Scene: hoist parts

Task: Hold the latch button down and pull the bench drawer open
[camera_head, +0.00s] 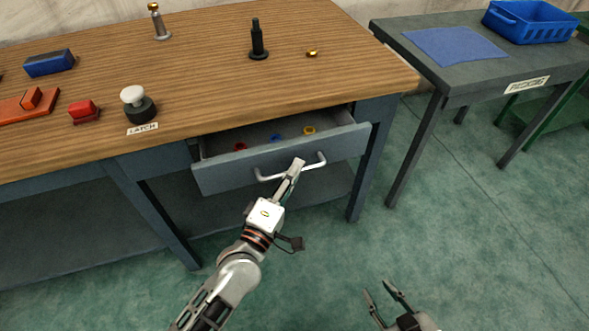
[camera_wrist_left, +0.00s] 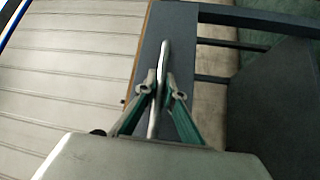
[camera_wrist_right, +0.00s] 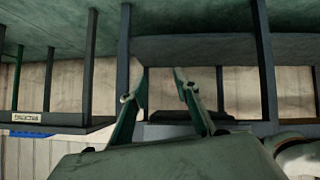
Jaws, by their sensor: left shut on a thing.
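The bench drawer (camera_head: 330,147) is partly open and sticks out from under the wooden bench top. Its metal bar handle (camera_head: 314,163) runs along the drawer front. My left gripper (camera_head: 296,166) is shut on the handle near its middle; in the left wrist view the two fingers (camera_wrist_left: 160,90) close around the handle bar (camera_wrist_left: 164,62). The latch button (camera_head: 133,95), white on a black round base, stands on the bench by a LATCH label (camera_head: 142,128), and nothing touches it. My right gripper (camera_head: 384,291) is open and empty, low over the floor in front of the bench.
The drawer holds red, blue and yellow rings (camera_head: 309,130). On the bench (camera_head: 200,70) are a red block (camera_head: 84,110), a blue block (camera_head: 49,63), a black post (camera_head: 258,40) and brass-coloured parts. A side table (camera_head: 470,75) with a blue bin (camera_head: 530,22) stands right. The floor is clear.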

